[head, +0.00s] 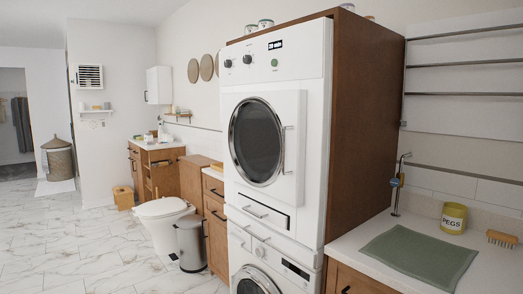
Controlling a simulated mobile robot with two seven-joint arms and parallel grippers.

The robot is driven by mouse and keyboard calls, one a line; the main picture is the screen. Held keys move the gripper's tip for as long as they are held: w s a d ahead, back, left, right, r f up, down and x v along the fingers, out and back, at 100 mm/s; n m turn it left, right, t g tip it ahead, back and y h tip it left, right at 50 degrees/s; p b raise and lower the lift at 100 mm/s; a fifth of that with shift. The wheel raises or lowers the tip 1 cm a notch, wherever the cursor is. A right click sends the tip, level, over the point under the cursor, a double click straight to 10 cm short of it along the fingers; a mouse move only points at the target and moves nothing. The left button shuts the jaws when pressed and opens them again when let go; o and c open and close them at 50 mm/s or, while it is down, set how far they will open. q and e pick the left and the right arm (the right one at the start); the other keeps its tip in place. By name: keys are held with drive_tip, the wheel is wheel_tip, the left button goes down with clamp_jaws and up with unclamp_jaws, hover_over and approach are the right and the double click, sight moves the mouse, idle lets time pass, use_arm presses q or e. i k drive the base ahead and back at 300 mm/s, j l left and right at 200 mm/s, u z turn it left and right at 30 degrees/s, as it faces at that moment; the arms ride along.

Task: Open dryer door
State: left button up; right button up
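The white dryer (231,81) is the upper of two stacked machines in a tall brown wooden cabinet, near the middle of the head view. Its door (292,112) has a round dark window and looks shut. A vertical handle (284,150) sits on the right side of the door. Knobs, a small display and a green button are on the panel above. Neither of my grippers shows in the head view.
A washer (300,270) stands below the dryer. A counter at right holds a green mat (420,252), a yellow pegs tin (453,218) and a brush (501,239). A bin (190,243) and toilet (162,210) stand left. The marble floor (60,255) at left is clear.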

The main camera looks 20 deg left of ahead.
sight(264, 132)
drive_tip(key=u, duration=0.7)
